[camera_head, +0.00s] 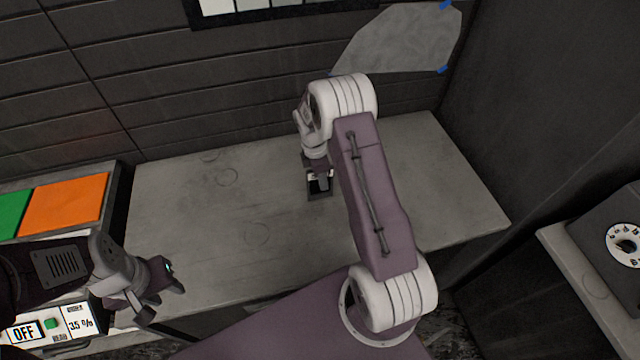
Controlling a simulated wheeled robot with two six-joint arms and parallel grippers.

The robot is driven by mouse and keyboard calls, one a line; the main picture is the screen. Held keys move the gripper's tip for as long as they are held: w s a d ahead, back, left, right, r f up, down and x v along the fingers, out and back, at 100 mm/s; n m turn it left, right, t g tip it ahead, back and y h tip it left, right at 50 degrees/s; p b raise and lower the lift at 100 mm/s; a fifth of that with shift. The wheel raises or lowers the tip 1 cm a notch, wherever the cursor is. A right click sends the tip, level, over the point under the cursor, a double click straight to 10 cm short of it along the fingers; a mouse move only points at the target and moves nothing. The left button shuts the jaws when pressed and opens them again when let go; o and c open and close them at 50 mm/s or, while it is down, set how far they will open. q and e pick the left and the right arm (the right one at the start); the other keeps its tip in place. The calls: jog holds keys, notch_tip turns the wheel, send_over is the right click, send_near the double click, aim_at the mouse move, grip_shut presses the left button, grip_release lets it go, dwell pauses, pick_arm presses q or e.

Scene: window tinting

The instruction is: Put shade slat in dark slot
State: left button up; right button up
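My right arm reaches over the grey table, and its gripper (319,183) points down near the table's middle. A small dark piece with a pale patch shows at its tip; I cannot tell whether it is the fingers or a held thing. My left gripper (158,293) is at the lower left, over the table's front edge, with its two fingers apart and nothing between them. I cannot pick out the shade slat for certain. A dark frame with white panes (235,6) is on the back wall, cut off by the top edge; no dark slot is clear.
The grey table (200,240) is mostly bare, with faint rings. A taped sheet (405,40) hangs on the wall. A dial device (615,235) stands at the right.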

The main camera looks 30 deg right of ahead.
grip_shut()
jog(key=shift+r, duration=0.15)
